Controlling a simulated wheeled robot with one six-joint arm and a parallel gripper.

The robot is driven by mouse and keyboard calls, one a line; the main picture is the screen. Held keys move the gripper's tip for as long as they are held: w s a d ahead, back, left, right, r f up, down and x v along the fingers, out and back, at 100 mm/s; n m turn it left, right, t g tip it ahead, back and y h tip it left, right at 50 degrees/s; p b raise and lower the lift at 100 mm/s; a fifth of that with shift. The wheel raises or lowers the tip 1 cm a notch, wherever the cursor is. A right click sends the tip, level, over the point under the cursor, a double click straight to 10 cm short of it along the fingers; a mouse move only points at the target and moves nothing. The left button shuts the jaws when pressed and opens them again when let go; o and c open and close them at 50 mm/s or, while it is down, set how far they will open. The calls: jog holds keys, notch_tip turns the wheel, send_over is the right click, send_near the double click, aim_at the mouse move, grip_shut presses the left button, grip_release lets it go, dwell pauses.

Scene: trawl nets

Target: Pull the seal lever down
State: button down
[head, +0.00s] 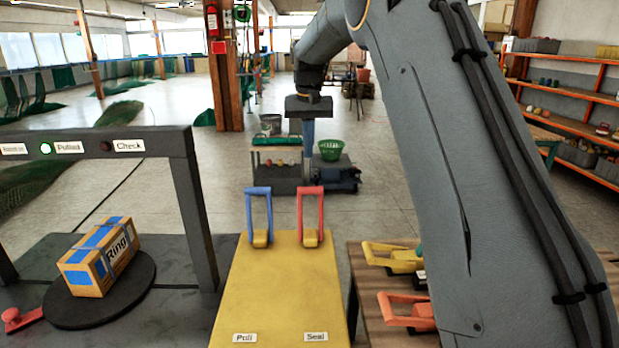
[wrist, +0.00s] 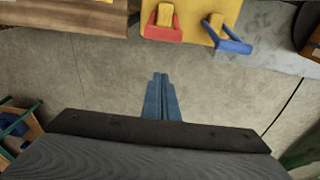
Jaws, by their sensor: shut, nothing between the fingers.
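The red lever (head: 310,211) stands upright at the far end of the yellow panel (head: 283,290), in line with the "Seal" label (head: 316,337). A blue lever (head: 259,212) stands upright to its left, in line with the "Pull" label (head: 245,338). My gripper (head: 309,152) points down above and beyond the red lever, apart from it. In the wrist view my gripper (wrist: 160,76) is shut and empty, with bare floor below. The red lever (wrist: 164,32) is at the top of that view and the blue lever (wrist: 234,45) right of it.
A cardboard box with blue tape (head: 99,257) sits on a dark turntable (head: 138,290) under a dark frame (head: 192,190). A green light (head: 46,148) glows beside "Pulled". A wooden table (head: 384,325) with yellow and red tools stands right of the panel.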

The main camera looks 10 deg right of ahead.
jog(key=shift+f, duration=0.15)
notch_tip(320, 180, down, 9)
jog(key=s+p, duration=0.2)
jog(key=p, duration=0.4)
jog(key=shift+s+a, duration=0.2)
jog(key=shift+s, duration=0.05)
jog(key=shift+s+d, duration=0.1)
